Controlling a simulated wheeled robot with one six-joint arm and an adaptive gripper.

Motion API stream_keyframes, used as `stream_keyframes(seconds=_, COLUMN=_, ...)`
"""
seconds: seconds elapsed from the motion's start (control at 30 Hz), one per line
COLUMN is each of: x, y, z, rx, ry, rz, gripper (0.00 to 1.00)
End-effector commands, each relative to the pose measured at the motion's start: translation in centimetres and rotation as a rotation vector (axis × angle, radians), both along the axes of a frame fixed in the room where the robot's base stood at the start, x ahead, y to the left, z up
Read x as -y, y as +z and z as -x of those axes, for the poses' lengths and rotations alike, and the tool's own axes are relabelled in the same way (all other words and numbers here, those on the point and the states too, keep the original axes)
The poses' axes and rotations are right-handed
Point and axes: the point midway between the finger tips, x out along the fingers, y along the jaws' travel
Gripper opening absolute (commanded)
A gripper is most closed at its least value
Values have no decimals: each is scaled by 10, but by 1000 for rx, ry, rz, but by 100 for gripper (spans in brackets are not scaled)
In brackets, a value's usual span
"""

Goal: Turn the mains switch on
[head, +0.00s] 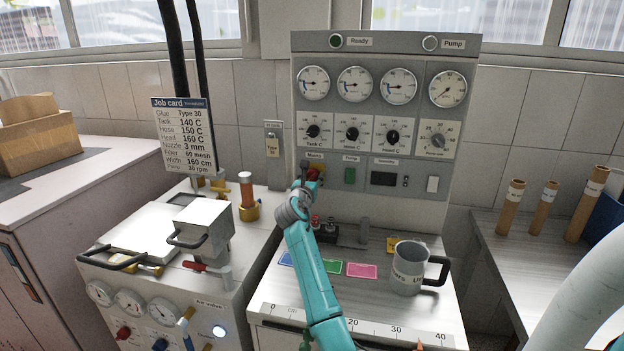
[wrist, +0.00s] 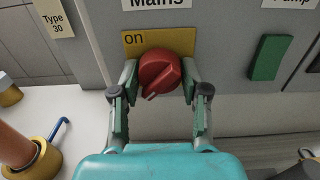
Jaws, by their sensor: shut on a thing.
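The mains switch is a red rotary knob (wrist: 160,73) on a yellow plate (wrist: 184,40) marked "on", under a "Mains" label (wrist: 157,3). In the wrist view the knob's pointer line is tilted toward the lower left, away from the "on" mark at the upper left. My gripper (wrist: 160,84) has one finger on each side of the knob and is shut on it. In the head view my gripper (head: 303,190) reaches up to the panel and partly covers the red knob (head: 313,174).
A green pump switch (wrist: 270,57) is right of the knob. A job card (head: 184,135) hangs at left. A grey mug (head: 407,270) and coloured cards (head: 362,271) are on the bench below. A lidded tank unit (head: 203,228) stands left of my arm.

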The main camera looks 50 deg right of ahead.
Motion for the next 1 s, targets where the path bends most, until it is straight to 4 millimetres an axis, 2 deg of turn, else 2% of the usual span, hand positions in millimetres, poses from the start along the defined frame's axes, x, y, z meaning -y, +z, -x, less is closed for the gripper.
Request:
stream_keyframes(seconds=0.37, x=0, y=0, z=-1, rx=155, ry=1, rz=-64, gripper=10)
stream_keyframes(seconds=1.0, x=-1, y=1, z=-2, rx=708, ry=1, rz=-293, gripper=10)
